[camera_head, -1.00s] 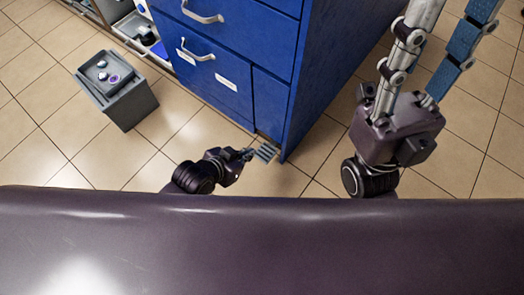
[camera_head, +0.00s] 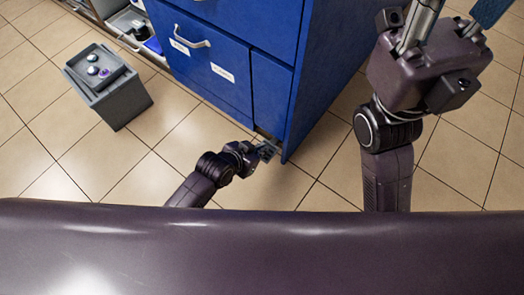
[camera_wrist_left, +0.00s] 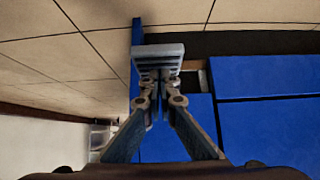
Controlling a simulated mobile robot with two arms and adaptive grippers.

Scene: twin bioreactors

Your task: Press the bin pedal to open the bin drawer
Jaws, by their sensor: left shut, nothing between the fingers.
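The pedal (camera_head: 273,149) is a small grey ribbed plate low at the front corner of the blue cabinet. The narrow blue front (camera_head: 271,97) above it is shut. My left gripper (camera_head: 263,151) is low at the pedal and hides much of it. In the left wrist view the pedal (camera_wrist_left: 158,53) is straight ahead of the gripper's closed fingertips (camera_wrist_left: 160,78); I cannot tell whether they touch. The left gripper is shut and empty. Of my right gripper (camera_head: 457,18), only the finger bases show at the upper right; its tips are out of frame.
A grey box (camera_head: 117,102) with small purple and white items on top stands on the tiled floor at the left. An open shelf (camera_head: 125,20) with containers is at the upper left. The floor in front of the cabinet is clear.

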